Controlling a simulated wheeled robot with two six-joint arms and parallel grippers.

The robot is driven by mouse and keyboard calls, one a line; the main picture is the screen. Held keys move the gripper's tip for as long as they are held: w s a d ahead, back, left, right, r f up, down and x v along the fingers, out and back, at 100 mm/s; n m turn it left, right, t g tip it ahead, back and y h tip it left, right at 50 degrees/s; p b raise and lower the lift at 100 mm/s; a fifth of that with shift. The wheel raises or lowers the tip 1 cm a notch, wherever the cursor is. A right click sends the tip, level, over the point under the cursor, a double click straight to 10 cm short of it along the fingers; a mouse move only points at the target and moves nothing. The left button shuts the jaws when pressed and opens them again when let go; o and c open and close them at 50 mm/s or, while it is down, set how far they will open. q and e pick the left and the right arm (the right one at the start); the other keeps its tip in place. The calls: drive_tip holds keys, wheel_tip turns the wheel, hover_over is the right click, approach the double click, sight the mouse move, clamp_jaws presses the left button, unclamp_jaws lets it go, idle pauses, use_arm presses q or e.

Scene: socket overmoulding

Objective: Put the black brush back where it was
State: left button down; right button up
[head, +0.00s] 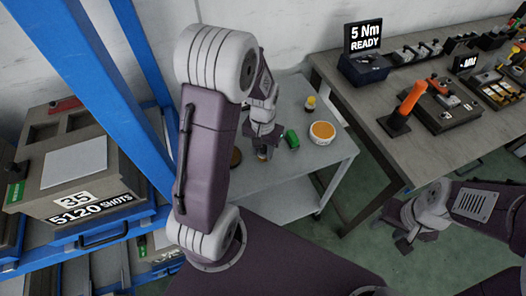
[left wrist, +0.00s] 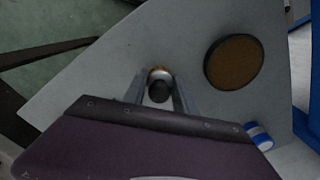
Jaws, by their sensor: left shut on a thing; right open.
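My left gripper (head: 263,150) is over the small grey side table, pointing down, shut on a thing. In the left wrist view the gripper (left wrist: 160,92) has a dark round-topped thing between its fingers, which I take to be the black brush (left wrist: 158,92). A brass-coloured edge shows just beyond it. In the head view my fingers mostly hide the brush. I cannot tell whether its lower end touches the table top. My right gripper (head: 408,222) is open and empty at the right, over the floor, away from both tables.
On the side table (head: 292,176) are a brown disc (left wrist: 234,62), a green object (head: 291,139), a tub with an orange top (head: 322,132) and a yellow-capped bottle (head: 310,103). A blue-and-white cylinder (left wrist: 259,136) shows too. A blue rack (head: 118,85) stands left, a workbench (head: 395,143) right.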

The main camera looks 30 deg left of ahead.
sight(263, 148)
use_arm(q)
drive_tip(key=shift+f, duration=0.15)
drive_tip(key=c, duration=1)
unclamp_jaws()
wheel_tip(263, 148, up, 11)
drive_tip(key=p, duration=0.3)
drive_tip(key=s+d+f+t, duration=0.1)
drive_tip(key=s+d+f, duration=0.2)
drive_tip(key=s+d, duration=0.2)
drive_tip(key=s, duration=0.3)
drive_tip(key=shift+f+m, duration=0.4)
drive_tip(key=shift+a+r, duration=0.1)
